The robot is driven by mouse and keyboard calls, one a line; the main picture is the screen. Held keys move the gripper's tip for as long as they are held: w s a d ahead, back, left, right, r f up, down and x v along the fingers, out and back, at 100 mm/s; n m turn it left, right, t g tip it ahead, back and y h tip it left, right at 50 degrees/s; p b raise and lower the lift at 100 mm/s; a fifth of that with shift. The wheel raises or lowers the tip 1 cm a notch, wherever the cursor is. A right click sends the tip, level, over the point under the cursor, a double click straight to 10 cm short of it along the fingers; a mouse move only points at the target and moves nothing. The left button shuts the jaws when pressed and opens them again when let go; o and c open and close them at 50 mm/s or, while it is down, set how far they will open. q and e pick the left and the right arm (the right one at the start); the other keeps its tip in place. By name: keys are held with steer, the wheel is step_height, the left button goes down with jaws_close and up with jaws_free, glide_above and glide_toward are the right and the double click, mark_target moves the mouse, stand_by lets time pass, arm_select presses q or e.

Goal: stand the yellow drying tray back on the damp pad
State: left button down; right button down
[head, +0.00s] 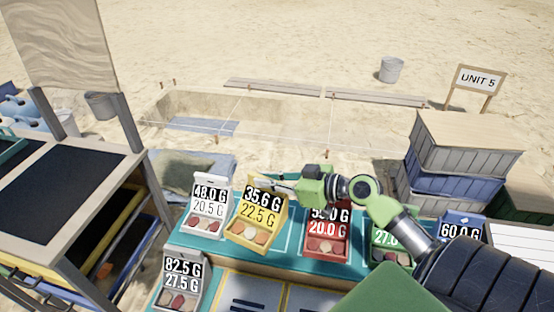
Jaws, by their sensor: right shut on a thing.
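The yellow drying tray (254,237) shows at the middle of the head view, over the teal table top. It has a label panel reading 35.6 G and 22.5 G, with several round sherds in its front. It looks tilted compared with its neighbours. My right gripper (277,186) comes in from the right and is shut on the top edge of the yellow tray's panel. Whether the tray's base touches the surface, I cannot tell. I cannot pick out the damp pad for sure. My left gripper is not in view.
A white tray (207,212) stands close on the left, a red tray (327,244) on the right under my arm. Green (388,246) and blue trays are further right, a grey tray (181,284) at front left. Stacked crates (462,150) stand behind right.

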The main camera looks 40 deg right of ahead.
steer(key=w+d+f+m+h+b, duration=0.1)
steer(key=w+d+f+b, duration=0.1)
steer(key=f, duration=0.4)
steer(key=shift+d+f+t+h+b, duration=0.35)
steer(key=shift+d+b, duration=0.35)
steer(key=shift+d, duration=0.65)
steer(key=shift+f+b, duration=0.55)
steer(key=shift+b, duration=0.15)
steer(key=shift+s+f+b, duration=0.1)
steer(key=shift+f+b, duration=0.2)
steer(key=shift+f, duration=0.05)
